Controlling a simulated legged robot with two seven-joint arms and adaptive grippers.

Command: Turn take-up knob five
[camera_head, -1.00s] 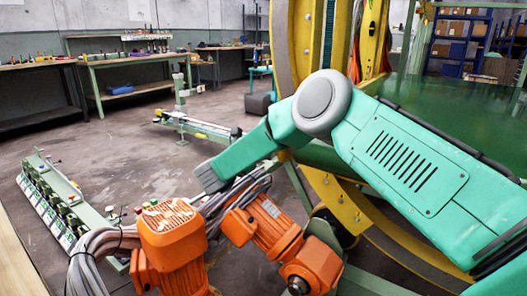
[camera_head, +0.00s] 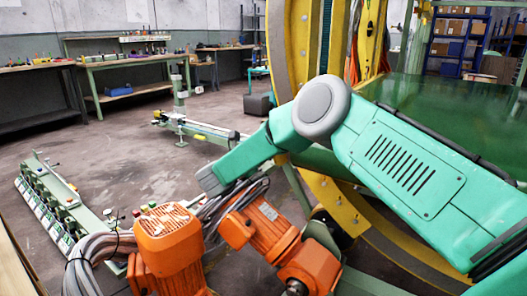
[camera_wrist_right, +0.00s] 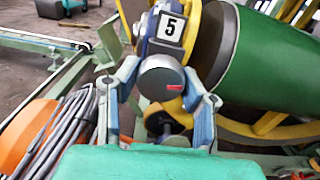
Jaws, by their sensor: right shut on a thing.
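In the right wrist view, take-up knob five (camera_wrist_right: 160,72) is a round grey knob with a small red mark on its face. A white label (camera_wrist_right: 170,28) with a black 5 sits just above it on a blue flange. My right gripper (camera_wrist_right: 161,88) is shut on the knob, with one blue-grey finger on each side. In the head view my teal right arm reaches in from the right; its gripper and the knob cannot be made out there. My left gripper is in neither view.
A green roller (camera_wrist_right: 275,60) lies right of the knob. Orange motors (camera_head: 168,240) and grey cables (camera_head: 95,262) stand close below my arm. A large yellow ring (camera_head: 345,205) is behind the arm. Open floor (camera_head: 130,165) lies to the left, with workbenches (camera_head: 135,62) beyond.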

